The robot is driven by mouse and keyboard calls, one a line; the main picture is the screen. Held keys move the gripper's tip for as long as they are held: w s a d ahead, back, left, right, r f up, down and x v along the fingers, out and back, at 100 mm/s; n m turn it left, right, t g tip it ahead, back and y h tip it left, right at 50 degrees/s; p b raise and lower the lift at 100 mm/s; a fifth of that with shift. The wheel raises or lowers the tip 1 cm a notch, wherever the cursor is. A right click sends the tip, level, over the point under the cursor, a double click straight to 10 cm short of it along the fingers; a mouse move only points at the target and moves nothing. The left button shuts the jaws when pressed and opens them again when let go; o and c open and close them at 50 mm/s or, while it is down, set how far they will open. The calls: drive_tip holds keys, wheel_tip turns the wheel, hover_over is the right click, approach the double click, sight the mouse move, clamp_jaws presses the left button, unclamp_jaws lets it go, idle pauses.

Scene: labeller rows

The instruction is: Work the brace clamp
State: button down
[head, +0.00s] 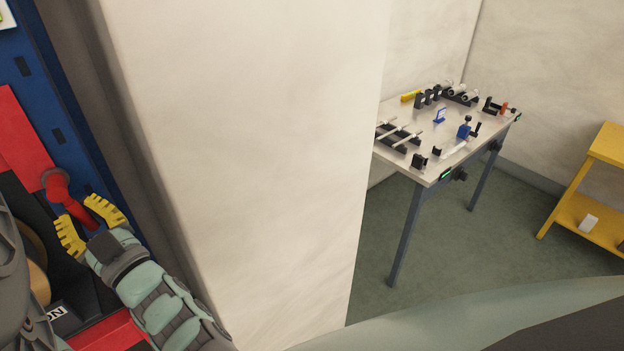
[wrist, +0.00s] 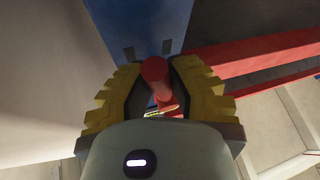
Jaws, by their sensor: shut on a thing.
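A red handle (head: 72,201), which looks like the lever of the brace clamp, bends down from a red and blue machine at the left edge of the head view. My gripper (head: 80,214) has its yellow fingers on either side of the handle's lower part. In the wrist view the red handle (wrist: 156,72) stands between the two yellow fingers of my gripper (wrist: 160,88), which is shut on it. The handle's lower end is partly hidden by the gripper, and the rest of the clamp cannot be made out.
A blue panel (head: 62,118) and a red plate (head: 25,135) lie behind the handle. A wide pale pillar (head: 245,150) stands close to my arm's right. Beyond it are a worktable (head: 432,169) with several fixtures and a yellow shelf (head: 575,210). Green floor between them is clear.

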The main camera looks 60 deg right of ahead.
drive_tip(key=shift+a+m+h+b, duration=0.25)
drive_tip(key=shift+m+h+b, duration=0.3)
drive_tip(key=shift+m, duration=0.35)
drive_tip(key=shift+a, duration=0.1)
drive_tip(key=c, duration=0.9)
unclamp_jaws()
drive_tip(key=shift+w, duration=0.1)
drive_tip(key=shift+r, duration=0.1)
drive_tip(key=shift+r, duration=4.9)
